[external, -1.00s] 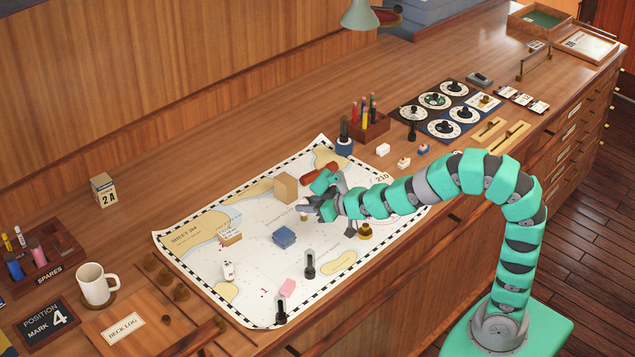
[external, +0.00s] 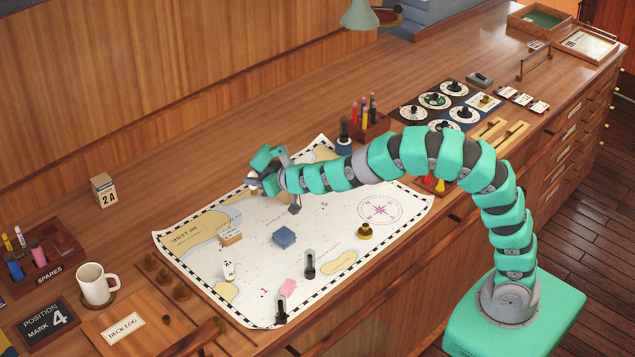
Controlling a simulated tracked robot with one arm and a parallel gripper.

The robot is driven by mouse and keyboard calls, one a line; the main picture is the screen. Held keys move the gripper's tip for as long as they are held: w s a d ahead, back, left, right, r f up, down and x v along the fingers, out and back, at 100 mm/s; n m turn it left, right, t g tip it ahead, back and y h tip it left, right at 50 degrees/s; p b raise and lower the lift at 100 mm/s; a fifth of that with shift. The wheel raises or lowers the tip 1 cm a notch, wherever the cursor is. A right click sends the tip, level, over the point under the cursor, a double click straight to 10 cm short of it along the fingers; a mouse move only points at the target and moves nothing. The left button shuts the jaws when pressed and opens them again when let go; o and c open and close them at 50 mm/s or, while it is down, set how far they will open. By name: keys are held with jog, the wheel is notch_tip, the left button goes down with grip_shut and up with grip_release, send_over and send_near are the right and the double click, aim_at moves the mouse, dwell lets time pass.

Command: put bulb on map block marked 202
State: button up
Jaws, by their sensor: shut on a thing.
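My gripper (external: 256,182) is above the far left part of the chart (external: 205,290), its fingers pointing left. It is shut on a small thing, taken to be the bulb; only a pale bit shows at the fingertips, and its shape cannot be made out. On the chart stand a tan block with a pale printed top (external: 230,236) and a blue block (external: 284,237). No number 202 can be read on either. The gripper is beyond these blocks and apart from them.
Clear-topped dark pieces (external: 309,264) (external: 281,311), a pink eraser (external: 287,287), a small white piece (external: 228,270) and a brass piece (external: 365,231) stand on the chart. A white mug (external: 94,285) is at left.

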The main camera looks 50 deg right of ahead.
jog(key=p, duration=0.5)
send_over(235, 235)
jog(key=shift+w+f+b, duration=0.2)
jog(key=shift+f+b, duration=0.15)
jog(key=shift+f, duration=2.05)
jog(key=shift+w+f+b, duration=0.15)
jog(key=shift+f+b, duration=0.15)
jog(key=shift+f, duration=2.1)
jog(key=shift+f, duration=0.1)
jog(key=o, duration=1)
jog(key=shift+c, duration=0.2)
jog(key=shift+s+r, duration=0.3)
jog(key=shift+s, duration=0.1)
jog(key=b+v, duration=0.1)
jog(key=v, duration=0.5)
jog(key=shift+s+d, duration=0.2)
jog(key=shift+s, duration=0.1)
